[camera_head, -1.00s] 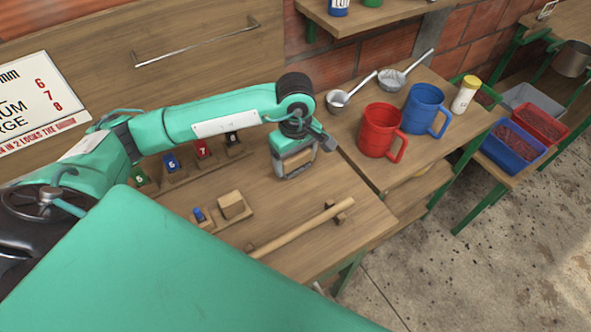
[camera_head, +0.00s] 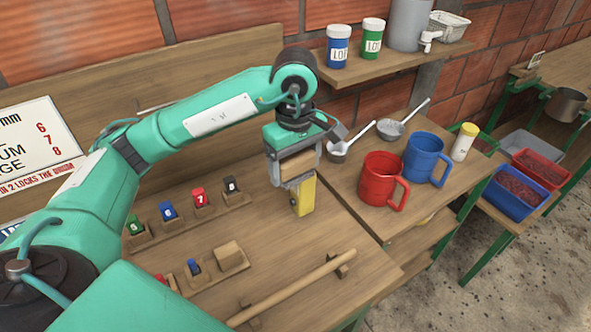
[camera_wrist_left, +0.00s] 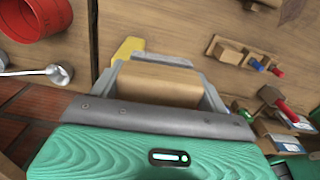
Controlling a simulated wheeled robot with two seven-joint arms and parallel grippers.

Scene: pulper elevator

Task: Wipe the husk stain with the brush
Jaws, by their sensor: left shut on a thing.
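My left gripper (camera_head: 296,172) is shut on a plain wooden block, which I take to be the brush (camera_head: 298,164). It is above the bench, left of the red mug. In the left wrist view the block (camera_wrist_left: 158,84) sits between the fingers (camera_wrist_left: 160,90); no bristles can be made out. A yellow piece (camera_head: 303,196) shows just below the gripper; whether it touches the block or stands on the bench I cannot tell. A faint darker patch (camera_wrist_left: 291,11) on wood at the wrist view's upper right may be the husk stain. My right gripper is not in view.
A red mug (camera_head: 381,180), a blue mug (camera_head: 425,158) and ladles (camera_head: 391,128) stand at right. Numbered blocks (camera_head: 167,211) sit in a rack at left. A wooden rod (camera_head: 295,287) lies in front. A shelf (camera_head: 385,67) with jars is above.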

